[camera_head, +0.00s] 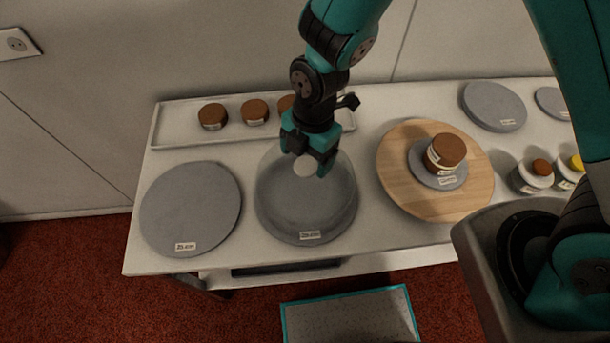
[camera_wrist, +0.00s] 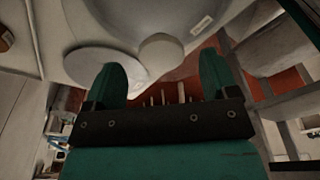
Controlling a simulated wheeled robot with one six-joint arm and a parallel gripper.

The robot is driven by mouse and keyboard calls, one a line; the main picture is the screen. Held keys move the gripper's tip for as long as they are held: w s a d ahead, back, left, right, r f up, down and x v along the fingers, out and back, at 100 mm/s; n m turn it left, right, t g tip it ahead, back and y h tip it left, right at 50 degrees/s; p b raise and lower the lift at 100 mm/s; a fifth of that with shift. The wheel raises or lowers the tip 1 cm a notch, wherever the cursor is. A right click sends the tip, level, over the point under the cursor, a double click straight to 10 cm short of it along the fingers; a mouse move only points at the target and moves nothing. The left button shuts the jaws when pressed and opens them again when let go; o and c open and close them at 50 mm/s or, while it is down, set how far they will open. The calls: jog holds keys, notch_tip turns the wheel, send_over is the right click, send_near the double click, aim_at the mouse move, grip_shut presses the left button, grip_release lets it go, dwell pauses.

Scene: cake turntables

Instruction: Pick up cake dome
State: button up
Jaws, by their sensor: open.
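The clear cake dome (camera_head: 283,208) stands on a grey round board in the middle of the white table. It has a pale round knob (camera_head: 305,166) on top. My gripper (camera_head: 308,168) is directly over the dome, with its fingers open around or just above the knob. In the wrist view the knob (camera_wrist: 161,49) shows beyond and between my two open fingertips (camera_wrist: 163,72), and the dome (camera_wrist: 150,14) spreads out behind it. I cannot tell whether the fingers touch the knob.
A bare grey board (camera_head: 190,208) lies left of the dome. A wooden turntable (camera_head: 398,188) with a small brown-topped cake (camera_head: 446,152) stands right. A white tray (camera_head: 180,136) with small brown cakes lies behind. Jars (camera_head: 532,177) and grey boards (camera_head: 494,106) are at the far right.

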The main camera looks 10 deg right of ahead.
aim_at(306, 181)
jog(key=shift+s+a+f, duration=0.1)
jog(key=shift+s+f, duration=0.05)
jog(key=shift+f, duration=1.2)
jog(key=c, duration=1.3)
jog(key=shift+r, duration=0.1)
jog(key=shift+c, duration=0.2)
